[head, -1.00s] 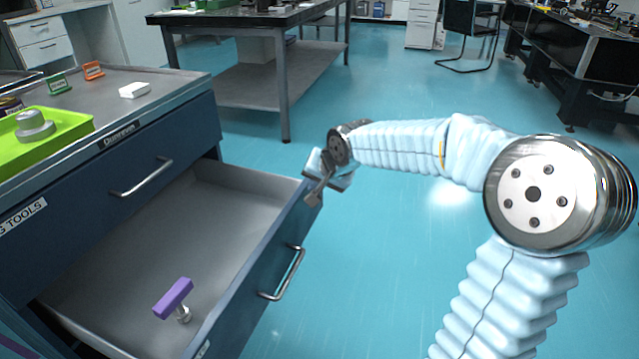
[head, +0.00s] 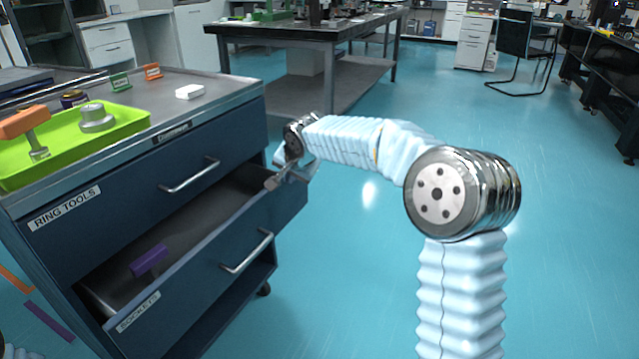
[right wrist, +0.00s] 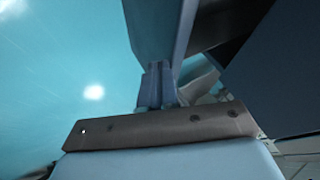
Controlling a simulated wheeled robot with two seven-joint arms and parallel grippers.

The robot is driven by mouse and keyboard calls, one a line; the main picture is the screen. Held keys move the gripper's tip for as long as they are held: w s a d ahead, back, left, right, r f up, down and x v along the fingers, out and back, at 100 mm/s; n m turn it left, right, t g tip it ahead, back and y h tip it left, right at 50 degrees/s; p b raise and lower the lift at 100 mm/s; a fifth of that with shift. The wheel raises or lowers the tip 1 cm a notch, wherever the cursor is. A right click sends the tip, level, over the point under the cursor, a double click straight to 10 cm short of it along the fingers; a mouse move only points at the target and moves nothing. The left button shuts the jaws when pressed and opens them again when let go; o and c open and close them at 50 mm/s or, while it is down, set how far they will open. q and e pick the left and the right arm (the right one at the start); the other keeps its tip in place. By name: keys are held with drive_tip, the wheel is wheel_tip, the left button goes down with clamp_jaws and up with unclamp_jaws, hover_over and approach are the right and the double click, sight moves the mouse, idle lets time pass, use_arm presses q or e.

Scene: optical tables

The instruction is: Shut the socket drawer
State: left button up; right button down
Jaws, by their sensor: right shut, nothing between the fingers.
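The socket drawer (head: 205,278), labelled SOCKETS, is the lower drawer of the dark blue cabinet and stands partly open. A purple-handled tool (head: 149,261) lies inside it. My right gripper (head: 272,183) is shut and empty at the far end of the drawer front, at its top edge. In the right wrist view the shut fingers (right wrist: 157,88) are against or very close to the blue drawer front (right wrist: 160,30); exact contact is hard to tell. My left gripper is not in view.
The upper drawer (head: 150,190), labelled RING TOOLS, is shut. On the cabinet top stand a green tray (head: 125,122) with tools, small green and orange holders (head: 152,71) and a white block (head: 190,91). A grey-topped table (head: 320,35) stands behind. The blue floor at right is open.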

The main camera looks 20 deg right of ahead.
drive_tip(key=w+a+p, duration=0.3)
drive_tip(key=w+a, duration=0.2)
drive_tip(key=w, duration=0.2)
drive_tip(key=shift+w+a, duration=0.15)
